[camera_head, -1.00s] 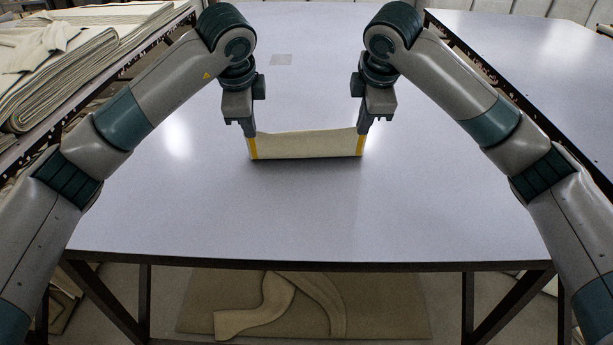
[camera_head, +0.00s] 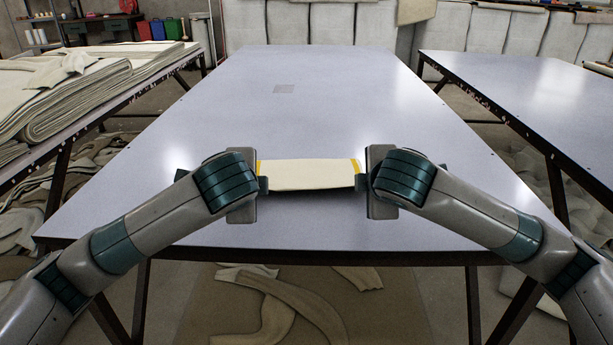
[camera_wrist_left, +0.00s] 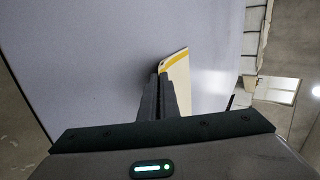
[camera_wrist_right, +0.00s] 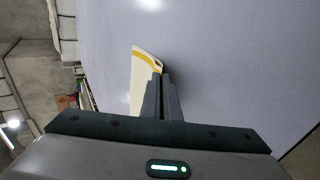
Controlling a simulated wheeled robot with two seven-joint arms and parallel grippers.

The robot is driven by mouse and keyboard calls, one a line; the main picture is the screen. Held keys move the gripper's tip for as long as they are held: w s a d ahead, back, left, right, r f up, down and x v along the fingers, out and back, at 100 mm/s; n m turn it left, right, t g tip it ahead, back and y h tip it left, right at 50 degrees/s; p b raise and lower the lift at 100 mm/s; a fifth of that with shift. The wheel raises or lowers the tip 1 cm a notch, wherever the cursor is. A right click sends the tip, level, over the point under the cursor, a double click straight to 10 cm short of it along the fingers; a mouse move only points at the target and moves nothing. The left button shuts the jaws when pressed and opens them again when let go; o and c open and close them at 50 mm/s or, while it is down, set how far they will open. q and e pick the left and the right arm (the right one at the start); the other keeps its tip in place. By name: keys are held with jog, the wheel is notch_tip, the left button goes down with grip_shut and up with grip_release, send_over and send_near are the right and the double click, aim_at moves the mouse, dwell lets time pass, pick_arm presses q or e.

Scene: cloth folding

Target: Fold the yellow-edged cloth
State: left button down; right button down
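The cream cloth (camera_head: 308,176) with yellow edges is stretched between my two grippers over the near part of the table (camera_head: 270,225). A shadow shows beneath its near edge. My left gripper (camera_head: 262,184) is at its left end; in the left wrist view the fingers (camera_wrist_left: 158,77) are closed together on the cloth (camera_wrist_left: 178,75) beside its yellow stripe. My right gripper (camera_head: 361,182) is at its right end; in the right wrist view its fingers (camera_wrist_right: 160,75) are closed together at the cloth corner (camera_wrist_right: 145,75). The cloth's underside is hidden.
Stacked fabric (camera_head: 60,95) covers the left table, and a bare table (camera_head: 530,95) stands right. Cloth scraps (camera_head: 285,305) lie on the floor below the near edge. The table beyond the cloth is clear.

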pick_arm(q)
jog(key=c, duration=1.7)
grip_release()
pick_arm(e)
jog(key=c, duration=1.7)
grip_release()
pick_arm(q)
jog(key=shift+s+r, duration=0.1)
